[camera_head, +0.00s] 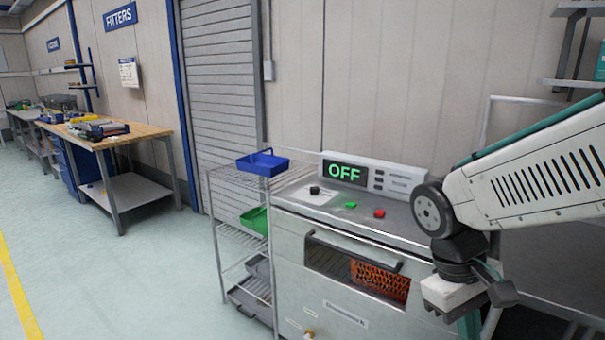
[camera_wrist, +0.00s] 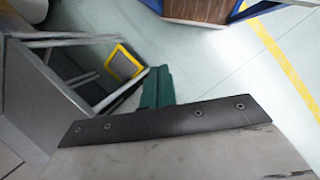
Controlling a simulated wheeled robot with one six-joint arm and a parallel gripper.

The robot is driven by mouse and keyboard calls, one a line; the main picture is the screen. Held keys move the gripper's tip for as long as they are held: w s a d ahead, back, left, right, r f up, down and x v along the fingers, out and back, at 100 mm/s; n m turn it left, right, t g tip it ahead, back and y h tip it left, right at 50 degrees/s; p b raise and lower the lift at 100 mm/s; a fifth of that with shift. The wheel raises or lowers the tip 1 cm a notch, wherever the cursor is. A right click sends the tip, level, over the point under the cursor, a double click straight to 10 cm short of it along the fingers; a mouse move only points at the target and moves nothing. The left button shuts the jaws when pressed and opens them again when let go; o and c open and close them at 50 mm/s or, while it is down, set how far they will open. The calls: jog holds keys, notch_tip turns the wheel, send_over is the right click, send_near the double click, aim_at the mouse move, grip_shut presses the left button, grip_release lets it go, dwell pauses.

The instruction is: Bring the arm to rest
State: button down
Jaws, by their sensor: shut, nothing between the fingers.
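My arm (camera_head: 530,180) reaches in from the right in the head view, bent at its joint in front of the oven's right side. My gripper (camera_head: 468,325) hangs low at the bottom edge of the head view, partly cut off by the frame. In the wrist view its teal fingers (camera_wrist: 157,88) are together with nothing between them. Nothing touches the fingers that I can see. The floor shows beyond them.
A steel oven (camera_head: 345,310) with a display reading OFF (camera_head: 347,172) stands beside my arm. A wire rack (camera_head: 212,215) holds a blue tray (camera_head: 262,163) and a green bin (camera_head: 254,221). A wooden workbench (camera_head: 150,131) stands at left. The floor (camera_head: 120,280) at left is clear.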

jog(key=s+d+r+m+t+y, duration=0.1)
jog(key=s+r+m+t+y, duration=0.2)
jog(key=s+r, duration=0.3)
jog(key=shift+s+d+r+m+t, duration=0.3)
jog(key=shift+s+m+t, duration=0.15)
jog(key=shift+s, duration=0.65)
dwell(1.0)
